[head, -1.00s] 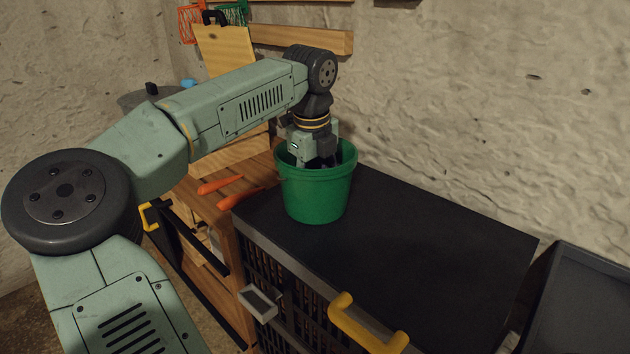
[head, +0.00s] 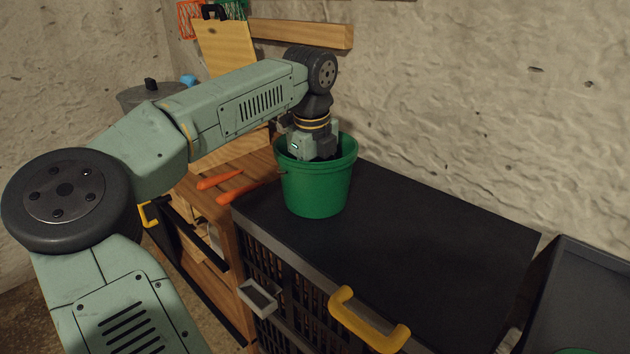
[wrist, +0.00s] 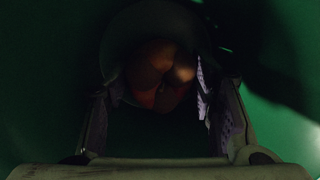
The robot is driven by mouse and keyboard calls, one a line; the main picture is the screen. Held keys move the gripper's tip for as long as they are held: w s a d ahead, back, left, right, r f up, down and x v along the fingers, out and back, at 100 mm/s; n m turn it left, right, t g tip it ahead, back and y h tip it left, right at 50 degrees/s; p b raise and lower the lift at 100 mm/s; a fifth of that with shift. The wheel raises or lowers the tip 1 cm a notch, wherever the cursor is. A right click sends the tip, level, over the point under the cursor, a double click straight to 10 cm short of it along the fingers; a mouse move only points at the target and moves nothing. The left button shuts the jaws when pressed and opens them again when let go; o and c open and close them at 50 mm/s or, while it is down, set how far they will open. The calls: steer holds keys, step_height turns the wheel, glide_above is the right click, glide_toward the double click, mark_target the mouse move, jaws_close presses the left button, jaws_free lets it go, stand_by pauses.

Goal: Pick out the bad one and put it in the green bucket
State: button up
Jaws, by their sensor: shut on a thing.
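The green bucket (head: 318,190) stands upright on the dark top of a cabinet in the head view. My gripper (wrist: 158,112) points down into the bucket, and the rim hides its fingers in the head view. In the wrist view the fingers are shut on a jar (wrist: 158,72), which is dim and shows orange-brown contents. The green bucket wall surrounds it there. It is too dark to tell whether the jar touches the bucket floor. No other jars are clearly visible.
The cabinet's black top (head: 420,235) is clear to the right of the bucket. A yellow handle (head: 368,322) sticks out at its front edge. Orange-handled tools (head: 220,182) lie on the wooden bench at left. A dark tray (head: 580,300) is at far right.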

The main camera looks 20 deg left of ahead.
steer(key=o, duration=0.8)
